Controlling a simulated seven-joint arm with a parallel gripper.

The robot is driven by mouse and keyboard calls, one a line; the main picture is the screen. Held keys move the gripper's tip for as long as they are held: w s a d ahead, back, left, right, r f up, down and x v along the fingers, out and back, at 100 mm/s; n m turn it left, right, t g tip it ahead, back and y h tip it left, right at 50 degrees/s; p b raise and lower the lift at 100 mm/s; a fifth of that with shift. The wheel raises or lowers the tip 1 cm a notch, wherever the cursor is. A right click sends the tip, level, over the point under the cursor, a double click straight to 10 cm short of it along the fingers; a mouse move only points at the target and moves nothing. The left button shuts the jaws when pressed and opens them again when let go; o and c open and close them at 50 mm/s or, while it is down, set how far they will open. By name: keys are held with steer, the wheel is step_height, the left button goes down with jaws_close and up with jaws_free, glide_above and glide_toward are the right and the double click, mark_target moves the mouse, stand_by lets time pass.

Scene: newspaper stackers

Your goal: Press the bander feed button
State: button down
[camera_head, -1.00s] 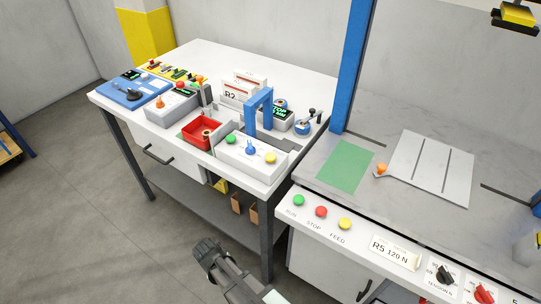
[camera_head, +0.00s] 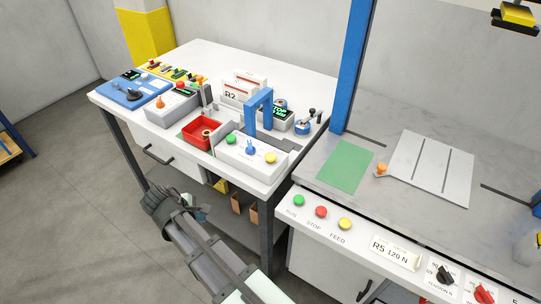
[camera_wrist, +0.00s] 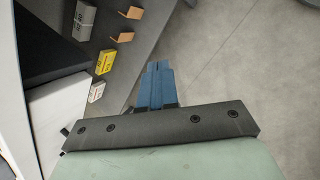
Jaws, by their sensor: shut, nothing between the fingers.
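A yellow button (camera_head: 345,224) labelled FEED sits on the front panel of the right machine, beside a red STOP button (camera_head: 321,211) and a green RUN button (camera_head: 299,200). A white unit (camera_head: 250,160) with a blue arch (camera_head: 262,108) stands on the left table; it carries another yellow button (camera_head: 270,157), a green button (camera_head: 231,139) and a small blue knob. My gripper's blue fingers (camera_wrist: 156,80) are shut and empty in the wrist view, over the floor beside the lower shelf. In the head view my arm is low in front of the left table, apart from both yellow buttons.
A red bin (camera_head: 199,134), grey box (camera_head: 172,105) and blue tray (camera_head: 135,90) crowd the left table. A blue post (camera_head: 354,70) rises at the right machine. The lower shelf (camera_head: 190,195) holds small boxes, including a yellow one (camera_wrist: 106,61). Open floor lies left.

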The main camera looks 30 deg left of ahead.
steer(key=w+d+r+m+t+h, duration=0.15)
steer(key=w+d+r, duration=0.25)
steer(key=w+r, duration=1.05)
step_height(320, 180, up, 15)
steer(key=m+t+h, duration=0.2)
glide_above(268, 158)
steer(key=shift+f, duration=0.15)
steer(key=shift+f, duration=0.15)
steer(key=shift+f, duration=4.25)
steer(key=shift+f, duration=0.9)
steer(key=shift+r, duration=0.9)
